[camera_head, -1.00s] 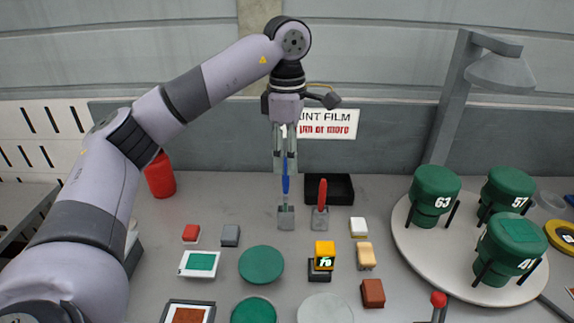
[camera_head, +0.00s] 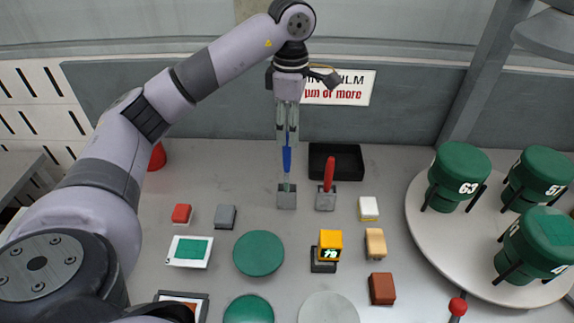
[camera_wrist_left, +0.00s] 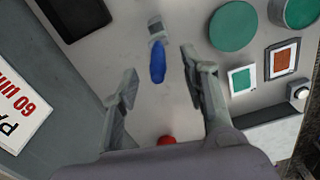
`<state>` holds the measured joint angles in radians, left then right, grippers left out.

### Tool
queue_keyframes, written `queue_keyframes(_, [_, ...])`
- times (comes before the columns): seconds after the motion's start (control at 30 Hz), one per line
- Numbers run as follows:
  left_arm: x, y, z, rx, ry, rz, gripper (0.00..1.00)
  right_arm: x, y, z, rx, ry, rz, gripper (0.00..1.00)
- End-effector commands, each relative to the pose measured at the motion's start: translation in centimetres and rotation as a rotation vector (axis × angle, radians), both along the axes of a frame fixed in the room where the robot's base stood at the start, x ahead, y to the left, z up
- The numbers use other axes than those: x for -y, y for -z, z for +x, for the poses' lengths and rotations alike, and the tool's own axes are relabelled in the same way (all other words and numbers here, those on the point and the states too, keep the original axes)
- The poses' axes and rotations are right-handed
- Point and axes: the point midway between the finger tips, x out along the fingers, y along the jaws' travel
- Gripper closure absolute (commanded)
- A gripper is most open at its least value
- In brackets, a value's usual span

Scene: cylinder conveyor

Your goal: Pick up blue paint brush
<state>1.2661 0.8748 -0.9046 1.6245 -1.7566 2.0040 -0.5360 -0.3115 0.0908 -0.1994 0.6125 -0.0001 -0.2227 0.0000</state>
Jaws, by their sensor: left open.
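The blue paint brush (camera_head: 287,159) stands upright in a small grey block (camera_head: 287,198), handle up. My left gripper (camera_head: 288,142) points down over it, open, with its fingers on either side of the handle's top. In the left wrist view the blue handle (camera_wrist_left: 157,66) shows between the open fingertips (camera_wrist_left: 159,69), with gaps on both sides and nearer the right-hand finger. My right gripper is not in view.
A red brush (camera_head: 329,170) stands in a similar block just right. A black tray (camera_head: 347,152) lies behind it. Small blocks and green discs (camera_head: 258,254) lie in front. A white turntable (camera_head: 425,235) with green containers (camera_head: 460,175) is at right.

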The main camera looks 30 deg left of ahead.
Motion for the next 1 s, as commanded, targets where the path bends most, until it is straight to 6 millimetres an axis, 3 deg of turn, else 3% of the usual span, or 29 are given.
queue_keyframes(0.07, [0.0,1.5,-0.1,-0.005,0.001,-0.001,0.59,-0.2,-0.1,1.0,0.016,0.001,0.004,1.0])
queue_keyframes(0.27, [-0.1,3.4,0.0,0.0,-0.001,0.0,0.59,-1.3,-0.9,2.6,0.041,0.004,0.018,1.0])
queue_keyframes(0.43, [-0.4,4.6,0.0,-0.004,-0.002,0.0,0.59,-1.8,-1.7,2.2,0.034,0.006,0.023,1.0])
queue_keyframes(0.7, [-0.9,8.4,0.1,-0.002,0.001,0.0,0.59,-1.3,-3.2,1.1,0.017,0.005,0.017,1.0])
queue_keyframes(1.0, [-0.9,9.0,0.1,0.001,0.0,0.0,0.59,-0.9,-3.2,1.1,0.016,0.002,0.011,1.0])
